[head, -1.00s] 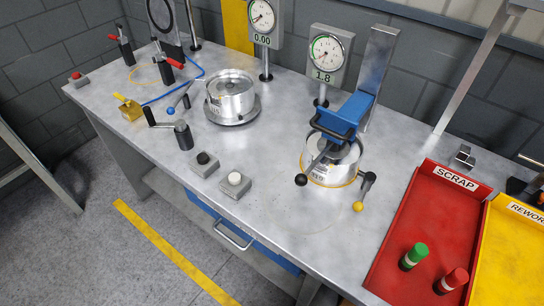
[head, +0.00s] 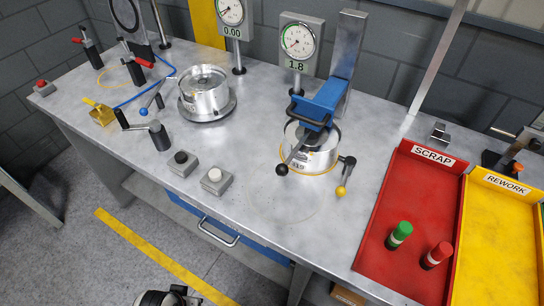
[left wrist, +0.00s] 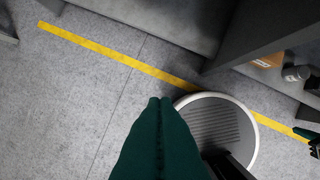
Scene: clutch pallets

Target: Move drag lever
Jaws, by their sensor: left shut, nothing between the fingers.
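Several levers show in the head view; none is labelled as the drag lever. A black-knobbed lever (head: 291,158) reaches forward over the right metal drum (head: 318,160), under a blue press arm (head: 322,103). A yellow-knobbed lever (head: 345,178) with a black grip stands at that drum's right side. A blue-knobbed lever (head: 152,98) is beside the left drum (head: 204,92). My left gripper (left wrist: 160,102) is shut and empty above the floor in the left wrist view, away from the levers. A small green and black part at that view's right edge may be my right gripper (left wrist: 315,145).
Two dial gauges stand behind the drums, reading 0.00 (head: 232,15) and 1.8 (head: 299,42). A red SCRAP tray (head: 400,255) and a yellow REWORK tray (head: 500,250) lie at the right. Two button boxes (head: 217,182) (head: 182,164) sit near the front edge.

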